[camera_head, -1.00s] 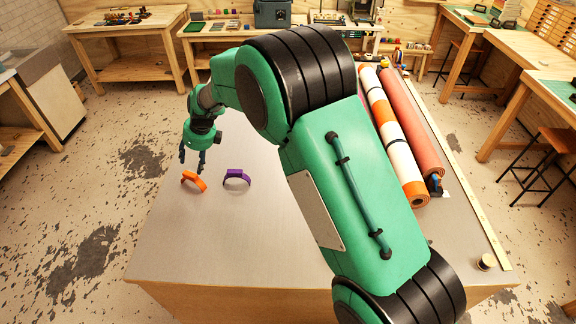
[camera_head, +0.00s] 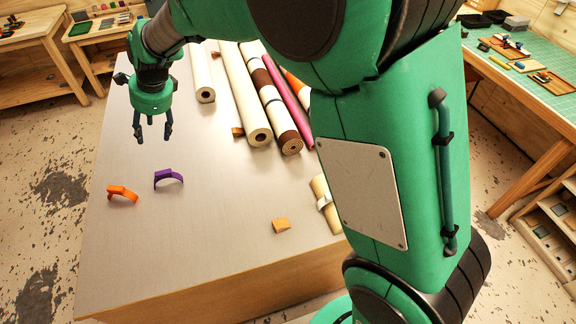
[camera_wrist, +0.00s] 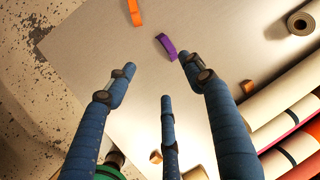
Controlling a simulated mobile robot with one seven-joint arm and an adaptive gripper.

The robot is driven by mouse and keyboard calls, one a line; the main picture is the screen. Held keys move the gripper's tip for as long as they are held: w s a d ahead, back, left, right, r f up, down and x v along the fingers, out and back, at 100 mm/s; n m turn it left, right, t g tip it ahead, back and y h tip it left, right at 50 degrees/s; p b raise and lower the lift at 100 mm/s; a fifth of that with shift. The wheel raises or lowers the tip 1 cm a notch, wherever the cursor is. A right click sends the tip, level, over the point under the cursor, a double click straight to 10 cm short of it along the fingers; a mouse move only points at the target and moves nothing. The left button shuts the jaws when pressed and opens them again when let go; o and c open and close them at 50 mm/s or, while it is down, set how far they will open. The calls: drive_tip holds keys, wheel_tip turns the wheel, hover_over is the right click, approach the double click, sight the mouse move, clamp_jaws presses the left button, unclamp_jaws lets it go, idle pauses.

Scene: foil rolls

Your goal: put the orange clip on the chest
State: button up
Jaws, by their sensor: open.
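The orange clip (camera_head: 122,193) lies on the metal-topped table (camera_head: 185,245) near its left edge. It also shows at the top of the wrist view (camera_wrist: 134,12). A purple clip (camera_head: 169,178) lies just to its right, and it shows in the wrist view too (camera_wrist: 166,46). My gripper (camera_head: 153,136) points down above the table, beyond both clips in the head view. Its three fingers are spread and empty, as the wrist view (camera_wrist: 160,80) shows. I cannot make out a chest in the current frames.
Several rolls, among them a pale roll (camera_head: 243,95) and a banded roll (camera_head: 275,105), lie at the back. A small tan block (camera_head: 281,225) and a short cream roll (camera_head: 325,203) lie right. The table's front left is clear. A workbench (camera_head: 520,110) stands to the right.

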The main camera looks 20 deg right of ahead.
drive_tip(key=s+d+r+n+t, duration=0.1)
drive_tip(key=s+d+r+n, duration=0.3)
drive_tip(key=d, duration=0.3)
drive_tip(key=s+d+r+n+h, duration=0.1)
drive_tip(key=s+d+r, duration=0.3)
drive_tip(key=s+d, duration=0.3)
drive_tip(key=s+d+r+n+t, duration=0.1)
drive_tip(key=s+d+r+n, duration=0.25)
drive_tip(key=d, duration=0.45)
drive_tip(key=s+d+n+h, duration=0.1)
drive_tip(key=s+d+n, duration=0.3)
drive_tip(key=s+d, duration=0.4)
drive_tip(key=s+d+f+n+h, duration=0.1)
drive_tip(key=s+d+n, duration=0.3)
drive_tip(key=s+d, duration=0.4)
drive_tip(key=s, duration=0.6)
drive_tip(key=shift+s+f+t+h, duration=0.25)
drive_tip(key=shift+t+h, duration=0.05)
drive_tip(key=shift+t, duration=0.1)
drive_tip(key=shift+f, duration=0.15)
wheel_tip(320, 180, down, 7)
drive_tip(key=b, duration=0.7)
drive_tip(key=shift+r, duration=0.2)
